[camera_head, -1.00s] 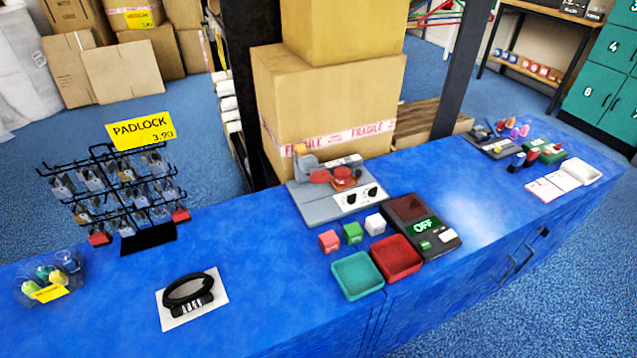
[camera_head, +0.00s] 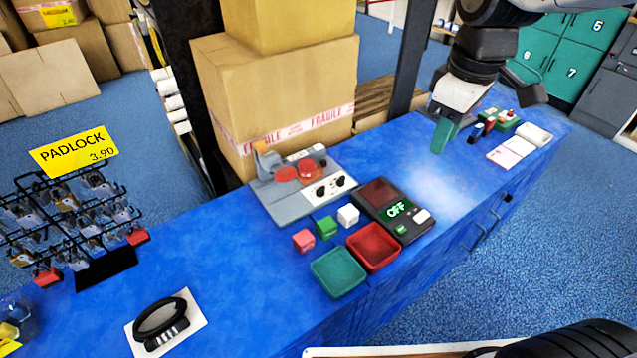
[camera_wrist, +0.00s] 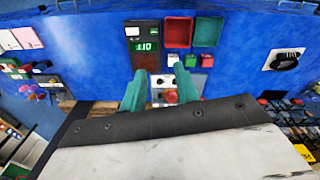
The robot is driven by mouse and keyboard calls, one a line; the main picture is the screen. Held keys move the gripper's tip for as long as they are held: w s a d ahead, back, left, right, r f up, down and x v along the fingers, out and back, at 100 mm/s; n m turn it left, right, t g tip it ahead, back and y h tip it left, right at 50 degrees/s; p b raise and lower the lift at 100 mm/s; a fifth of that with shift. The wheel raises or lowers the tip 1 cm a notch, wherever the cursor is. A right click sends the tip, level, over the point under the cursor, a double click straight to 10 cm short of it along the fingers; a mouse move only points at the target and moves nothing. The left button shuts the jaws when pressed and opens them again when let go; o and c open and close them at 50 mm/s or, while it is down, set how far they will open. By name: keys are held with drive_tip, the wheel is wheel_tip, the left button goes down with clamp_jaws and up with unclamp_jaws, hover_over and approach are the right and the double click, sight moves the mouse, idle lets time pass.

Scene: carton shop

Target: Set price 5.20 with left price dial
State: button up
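The grey price device (camera_head: 290,205) stands on the blue counter in front of the boxes. Its white panel carries two black knobs: the left price dial (camera_head: 321,192) and the right dial (camera_head: 341,181). Red round parts sit behind the panel. The dial settings are too small to read. My gripper (camera_head: 440,142) is over the right part of the counter, well apart from the device. In the wrist view, my gripper's green fingers (camera_wrist: 159,70) are spread with nothing held. The device (camera_wrist: 162,88) shows between them, upside down and partly hidden.
A padlock rack (camera_head: 75,215) is at left. Tall cartons (camera_head: 275,95) rise behind. Bare counter lies between scale and gripper.

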drive_tip(key=w+a+f+n, duration=0.4)
drive_tip(key=w+a+n, duration=0.1)
drive_tip(key=w, duration=0.2)
drive_tip(key=n, duration=1)
approach(320, 188)
drive_tip(key=shift+w+d+f+g, duration=0.1)
drive_tip(key=shift+w+g, duration=0.3)
drive_tip(key=shift+n, duration=0.3)
wheel_tip(320, 188, down, 7)
drive_tip(key=shift+r, duration=0.1)
drive_tip(key=shift+f, duration=0.8)
clamp_jaws()
